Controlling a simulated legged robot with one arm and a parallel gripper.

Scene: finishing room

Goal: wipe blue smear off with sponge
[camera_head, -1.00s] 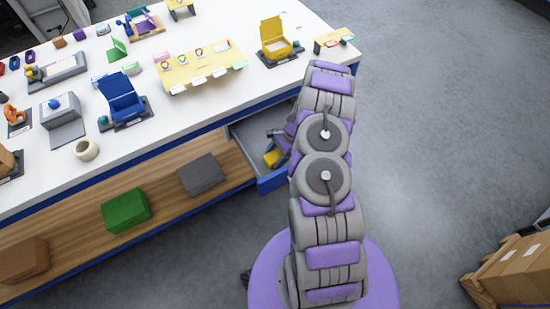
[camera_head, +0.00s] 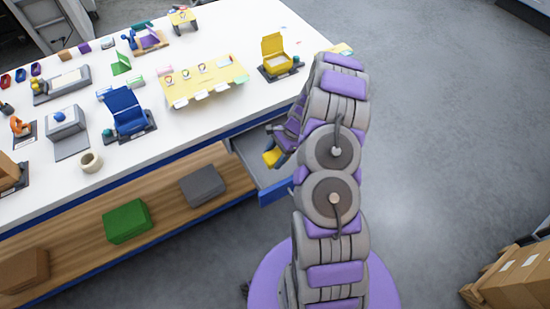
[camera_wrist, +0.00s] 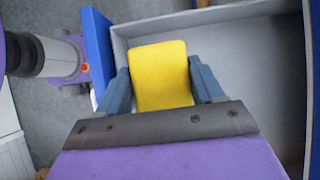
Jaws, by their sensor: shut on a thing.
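The yellow sponge (camera_wrist: 160,75) is held between the two blue-grey fingers of my gripper (camera_wrist: 162,88) in the wrist view. Below it in that view is the grey inside of an open drawer (camera_wrist: 250,60).
The white table (camera_head: 215,115) carries a blue box (camera_head: 126,110), a yellow board (camera_head: 203,82), a yellow open box (camera_head: 275,55) and a roll of tape (camera_head: 91,161). Green (camera_head: 127,221) and grey (camera_head: 203,185) blocks lie on the lower shelf. Cardboard boxes (camera_head: 525,275) stand at the lower right.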

